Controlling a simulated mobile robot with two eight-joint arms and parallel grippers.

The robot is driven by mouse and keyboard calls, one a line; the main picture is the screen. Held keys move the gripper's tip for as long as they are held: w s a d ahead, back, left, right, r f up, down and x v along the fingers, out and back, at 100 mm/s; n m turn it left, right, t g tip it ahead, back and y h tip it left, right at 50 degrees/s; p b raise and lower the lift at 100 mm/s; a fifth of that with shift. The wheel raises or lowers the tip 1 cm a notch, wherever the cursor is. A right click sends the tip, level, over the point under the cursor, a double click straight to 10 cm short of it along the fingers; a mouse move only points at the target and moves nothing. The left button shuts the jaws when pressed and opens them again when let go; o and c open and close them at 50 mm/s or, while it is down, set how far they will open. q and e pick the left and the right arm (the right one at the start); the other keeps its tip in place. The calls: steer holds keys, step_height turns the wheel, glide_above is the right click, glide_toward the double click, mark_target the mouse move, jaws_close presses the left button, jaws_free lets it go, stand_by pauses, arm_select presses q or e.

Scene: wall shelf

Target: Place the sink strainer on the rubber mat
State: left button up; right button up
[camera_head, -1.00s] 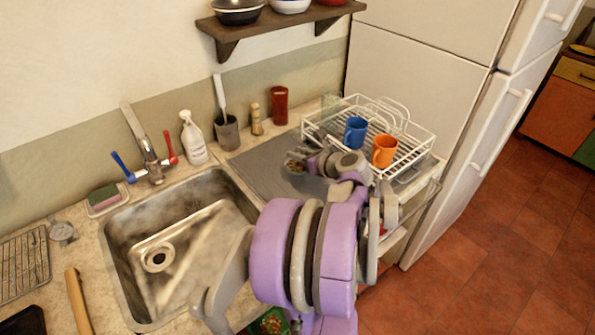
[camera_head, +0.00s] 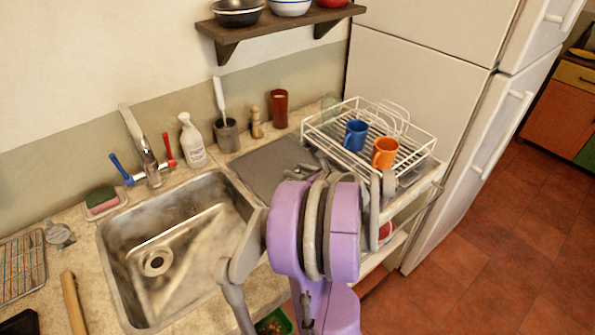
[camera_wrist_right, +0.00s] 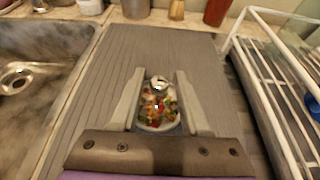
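The sink strainer (camera_wrist_right: 157,108) is a small round piece with a metal knob and colourful food scraps in it. In the right wrist view it sits between the fingers of my right gripper (camera_wrist_right: 159,92), which look spread with gaps beside it. It appears to rest on the grey ribbed rubber mat (camera_wrist_right: 88,85). In the head view the mat (camera_head: 262,168) lies right of the sink, and my right gripper (camera_head: 308,170) is low over its right part. My purple arm hides the strainer there. My left gripper is not in view.
The steel sink (camera_head: 190,235) is left of the mat. A white dish rack (camera_head: 330,140) with a blue mug (camera_head: 355,135) and an orange mug (camera_head: 385,152) borders it on the right. A grey cup with a brush (camera_head: 227,135), a wooden piece (camera_head: 256,125) and a red cup (camera_head: 280,110) stand behind.

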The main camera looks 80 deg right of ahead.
steer(key=shift+o, duration=0.4)
steer(key=shift+r, duration=0.1)
steer(key=shift+r, duration=0.2)
steer(key=v, duration=1.2)
steer(key=shift+p, duration=0.4)
steer(key=shift+w, duration=0.1)
